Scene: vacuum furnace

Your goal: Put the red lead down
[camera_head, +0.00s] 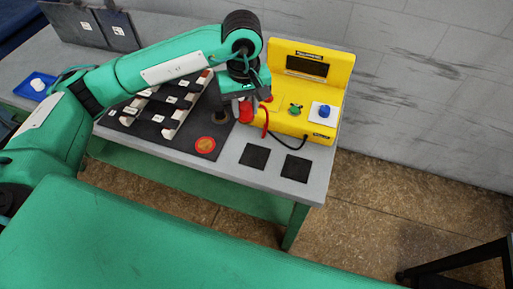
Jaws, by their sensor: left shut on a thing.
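The red lead (266,121) shows at the front left side of the yellow instrument (285,122), with its red cable curving down from the case. My left gripper (243,107) is above the grey table, just left of the instrument. It points down and is shut on a red end of the lead (246,113). The fingertips are small and partly hidden by the wrist, so the exact grip is hard to see. My right gripper is not in view.
Two black square pads (255,156) (297,168) lie bare near the table's front right. A black lead (290,144) runs by the instrument's front. A blue tray (37,86) stands far left.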

